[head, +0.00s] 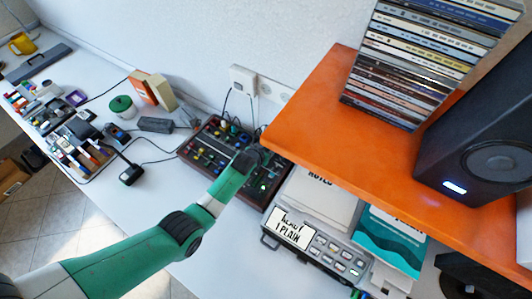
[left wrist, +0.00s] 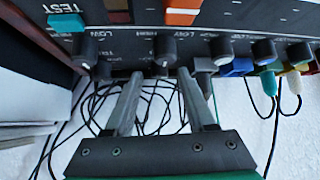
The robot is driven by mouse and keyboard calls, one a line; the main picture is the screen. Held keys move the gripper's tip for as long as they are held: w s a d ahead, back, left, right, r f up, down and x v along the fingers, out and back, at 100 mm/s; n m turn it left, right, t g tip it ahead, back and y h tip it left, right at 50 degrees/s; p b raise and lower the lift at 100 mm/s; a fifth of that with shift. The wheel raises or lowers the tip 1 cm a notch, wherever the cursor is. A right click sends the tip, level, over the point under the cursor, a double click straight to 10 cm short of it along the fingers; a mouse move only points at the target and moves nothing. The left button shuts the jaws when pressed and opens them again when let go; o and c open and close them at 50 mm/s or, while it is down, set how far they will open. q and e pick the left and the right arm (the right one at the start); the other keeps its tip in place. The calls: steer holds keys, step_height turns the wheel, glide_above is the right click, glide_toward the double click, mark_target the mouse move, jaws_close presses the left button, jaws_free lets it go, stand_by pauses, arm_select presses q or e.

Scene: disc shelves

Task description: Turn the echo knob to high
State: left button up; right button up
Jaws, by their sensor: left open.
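The dark control panel (head: 200,158) with coloured knobs lies on the white desk, partly under the orange shelf. My left gripper (head: 247,158) reaches over its right part. In the left wrist view my left gripper (left wrist: 160,75) is open, its two fingertips pointing at a dark knob (left wrist: 165,48) on the panel's edge. The knob sits just beyond the gap between the fingertips; I cannot tell whether they touch it. Another dark knob (left wrist: 83,50) stands to its left beside a "LOW" mark. I cannot read which knob is labelled echo. My right gripper is not in view.
The orange shelf (head: 335,120) overhangs close to my left gripper, bearing stacked discs (head: 405,75) and a speaker (head: 485,150). A grey device (head: 310,240) stands right of the panel. Cables with coloured plugs (left wrist: 268,82) hang at the panel's right in the left wrist view.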

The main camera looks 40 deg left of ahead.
arm_select(q)
steer(key=shift+w+f, duration=0.1)
steer(key=shift+w, duration=0.05)
steer(key=shift+c, duration=0.2)
jaws_close()
